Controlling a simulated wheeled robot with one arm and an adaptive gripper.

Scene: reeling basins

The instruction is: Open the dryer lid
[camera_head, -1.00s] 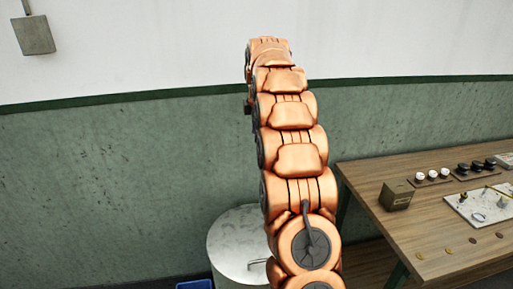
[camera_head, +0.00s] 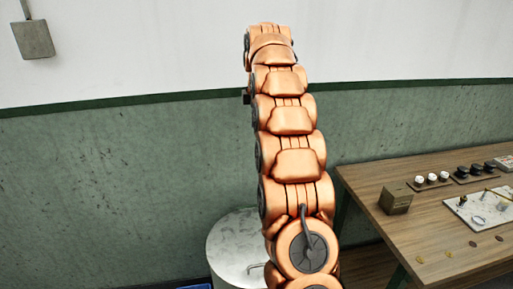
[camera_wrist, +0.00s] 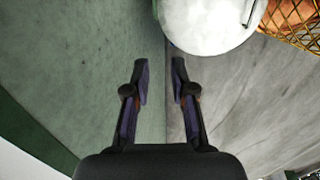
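The dryer is a round pale metal drum; its flat lid (camera_head: 232,246) lies closed on top, partly hidden behind my arm in the head view. A thin bent handle (camera_head: 257,267) shows on the lid near my arm. In the wrist view the lid (camera_wrist: 212,22) is at the top, cut by the frame edge, with the handle (camera_wrist: 249,14) at its right. My gripper (camera_wrist: 161,82) is open and empty, its two dark fingers apart, pointing toward the wall and floor beside the drum. It does not touch the lid. The gripper is not visible in the head view.
A wooden table (camera_head: 430,235) stands at the right with a small box (camera_head: 396,198), a white board (camera_head: 481,207) and small items. A blue container (camera_head: 196,287) is at the bottom edge. A wicker-like basket (camera_wrist: 297,20) shows in the wrist view. The green wall is behind.

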